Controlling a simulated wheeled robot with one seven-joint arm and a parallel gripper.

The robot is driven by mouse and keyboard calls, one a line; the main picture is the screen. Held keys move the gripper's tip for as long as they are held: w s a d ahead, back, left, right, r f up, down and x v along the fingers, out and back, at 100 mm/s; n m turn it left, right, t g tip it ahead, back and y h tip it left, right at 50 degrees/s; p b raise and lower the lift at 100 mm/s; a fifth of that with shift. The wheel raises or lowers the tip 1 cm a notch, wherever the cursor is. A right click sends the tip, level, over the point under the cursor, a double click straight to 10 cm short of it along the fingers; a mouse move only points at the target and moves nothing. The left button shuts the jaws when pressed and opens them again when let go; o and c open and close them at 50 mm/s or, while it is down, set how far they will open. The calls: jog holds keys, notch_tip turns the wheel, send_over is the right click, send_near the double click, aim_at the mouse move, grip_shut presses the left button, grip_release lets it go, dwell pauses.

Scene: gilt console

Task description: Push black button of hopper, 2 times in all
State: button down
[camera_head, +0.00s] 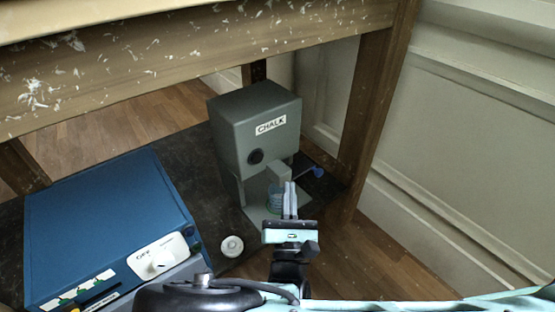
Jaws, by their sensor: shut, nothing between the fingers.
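The hopper (233,150) is a grey-green box with a white "CHALK" label (271,125), standing upright on a dark shelf under a worn wooden beam. Its round black button (255,157) is on the front face, below and left of the label, and is in plain view. Below it are a spout and a base, where a bluish clear vessel shows partly behind my gripper. My gripper (290,187) is shut and empty, in front of the hopper's lower right. In the picture its fingertips are to the right of and below the black button. I cannot tell whether they touch the hopper.
A blue box (105,215) with a white dial panel stands at the left. A small white round knob-like thing (231,246) lies between it and the hopper. A wooden leg (368,100) stands right of the hopper, and the beam (170,55) crosses above. A blue thing (318,172) shows behind my gripper.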

dwell(0.4)
jog(key=b, duration=0.4)
send_near(258, 158)
jog(key=w+d+r, duration=0.3)
jog(key=shift+w+a+r, duration=0.1)
jog(key=shift+w+a, duration=0.05)
jog(key=shift+w, duration=0.3)
jog(key=shift+w+a+r, duration=0.1)
jog(key=shift+w+a, duration=0.05)
jog(key=shift+w, duration=0.3)
dwell(1.0)
jog(key=shift+w+a+p, duration=0.25)
jog(key=shift+w+p, duration=0.05)
jog(key=shift+w, duration=0.05)
